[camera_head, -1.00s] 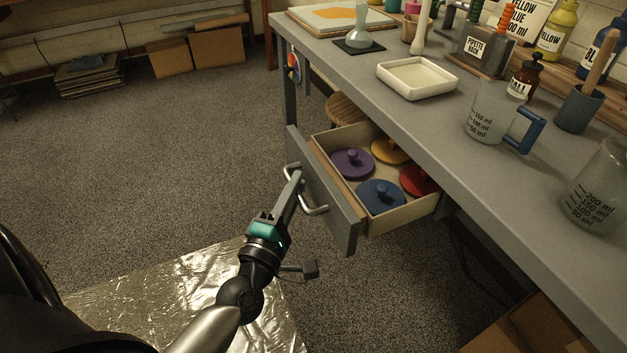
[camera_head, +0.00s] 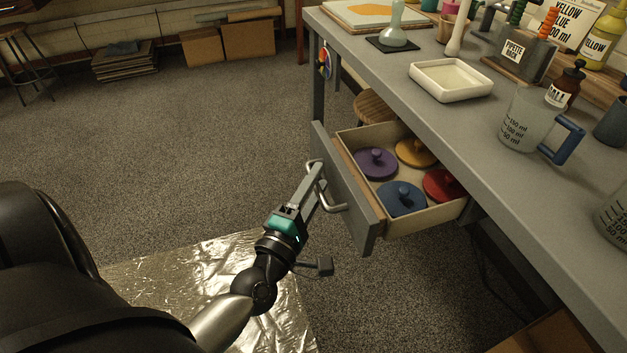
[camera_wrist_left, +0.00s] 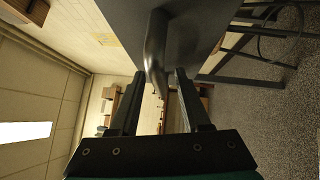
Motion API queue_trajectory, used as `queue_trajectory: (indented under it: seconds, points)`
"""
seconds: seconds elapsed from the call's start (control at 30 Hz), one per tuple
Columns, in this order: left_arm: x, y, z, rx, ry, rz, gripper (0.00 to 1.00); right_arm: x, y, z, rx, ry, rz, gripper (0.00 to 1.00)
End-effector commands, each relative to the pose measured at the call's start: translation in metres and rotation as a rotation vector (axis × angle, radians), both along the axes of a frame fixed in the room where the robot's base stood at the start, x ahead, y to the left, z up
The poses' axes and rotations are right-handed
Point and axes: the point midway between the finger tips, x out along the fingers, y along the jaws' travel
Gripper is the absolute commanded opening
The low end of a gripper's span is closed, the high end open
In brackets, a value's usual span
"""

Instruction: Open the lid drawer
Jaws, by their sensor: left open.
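The lid drawer (camera_head: 347,190) stands pulled out from under the bench, its grey front facing my left arm. Inside lie a purple lid (camera_head: 376,163), an orange lid (camera_head: 416,152), a blue lid (camera_head: 401,198) and a red lid (camera_head: 443,185). A metal bar handle (camera_head: 330,204) is on the drawer front. My left gripper (camera_head: 313,176) is at the handle, with its fingers open. In the left wrist view the handle (camera_wrist_left: 156,55) reaches down between the two parted fingertips (camera_wrist_left: 160,76). My right gripper is not in view.
The bench top (camera_head: 460,130) holds a white tray (camera_head: 451,80), a measuring jug (camera_head: 527,122) and bottles. A round stool seat (camera_head: 378,107) is behind the drawer. A shiny sheet (camera_head: 175,285) covers the floor below my arm. The carpet left of the drawer is clear.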

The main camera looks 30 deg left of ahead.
Motion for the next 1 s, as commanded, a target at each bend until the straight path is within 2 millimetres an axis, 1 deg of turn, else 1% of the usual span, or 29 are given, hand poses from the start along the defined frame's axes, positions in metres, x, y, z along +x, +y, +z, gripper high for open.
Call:
queue_trajectory:
  seconds: [0.17, 0.27, 0.43, 0.6, 0.8, 0.9, 1.0]
  points:
    - [-0.008, -0.001, -0.002, 0.002, 0.002, -0.001, 0.47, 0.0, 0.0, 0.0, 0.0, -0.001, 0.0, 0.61]
    - [-0.021, -0.003, -0.004, 0.003, 0.004, -0.002, 0.47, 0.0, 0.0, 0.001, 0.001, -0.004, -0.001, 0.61]
    - [-0.05, -0.007, -0.007, 0.002, 0.006, -0.002, 0.47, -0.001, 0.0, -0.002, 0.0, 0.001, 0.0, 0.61]
    - [-0.083, -0.011, -0.011, 0.001, 0.006, -0.003, 0.47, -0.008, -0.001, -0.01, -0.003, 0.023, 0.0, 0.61]
    - [-0.121, -0.016, -0.016, 0.0, 0.006, -0.002, 0.47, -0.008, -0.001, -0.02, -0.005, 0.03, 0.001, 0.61]
    - [-0.135, -0.018, -0.018, 0.001, 0.004, -0.001, 0.47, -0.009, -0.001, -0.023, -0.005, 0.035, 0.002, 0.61]
    - [-0.144, -0.019, -0.019, 0.001, 0.002, 0.0, 0.47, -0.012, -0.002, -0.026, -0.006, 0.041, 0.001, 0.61]
